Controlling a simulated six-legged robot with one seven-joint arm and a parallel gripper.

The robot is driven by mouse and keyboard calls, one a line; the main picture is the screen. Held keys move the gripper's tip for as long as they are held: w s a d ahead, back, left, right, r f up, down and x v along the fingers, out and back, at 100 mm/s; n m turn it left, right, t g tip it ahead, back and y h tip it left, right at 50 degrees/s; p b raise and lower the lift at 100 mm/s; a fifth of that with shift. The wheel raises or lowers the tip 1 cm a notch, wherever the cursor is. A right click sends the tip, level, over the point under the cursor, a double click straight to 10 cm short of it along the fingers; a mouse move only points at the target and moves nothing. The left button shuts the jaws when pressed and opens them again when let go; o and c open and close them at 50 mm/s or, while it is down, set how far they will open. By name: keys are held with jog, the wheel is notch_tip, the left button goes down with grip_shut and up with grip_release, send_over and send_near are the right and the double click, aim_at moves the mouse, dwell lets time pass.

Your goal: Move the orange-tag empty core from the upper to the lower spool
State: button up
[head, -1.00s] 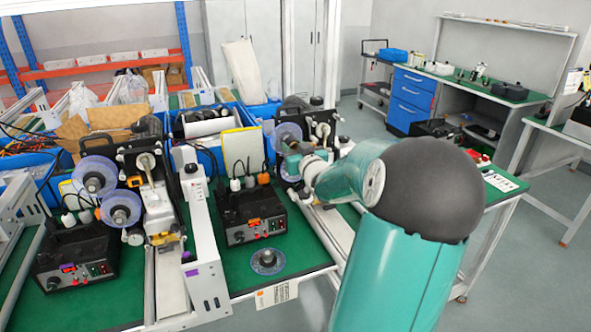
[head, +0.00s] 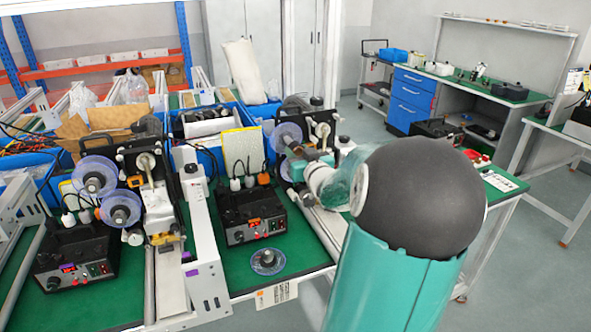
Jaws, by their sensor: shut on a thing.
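My gripper (head: 304,156) is at the right-hand machine (head: 318,125), beside its two translucent spool discs. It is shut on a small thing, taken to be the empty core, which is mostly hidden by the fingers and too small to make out. The upper spool (head: 286,134) shows just above and left of my gripper. The lower spool (head: 285,171) is partly hidden behind my gripper and wrist. Whether the held core touches either spool cannot be told. The orange tag cannot be made out on the held thing.
A black control box (head: 249,215) stands in front of the machine. A loose clear reel (head: 268,261) lies on the green table. A similar machine with two discs (head: 120,208) stands to the left, past a white rail (head: 203,250). Blue bins (head: 200,128) stand behind.

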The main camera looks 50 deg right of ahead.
jog(key=shift+v, duration=0.85)
jog(key=shift+f, duration=0.1)
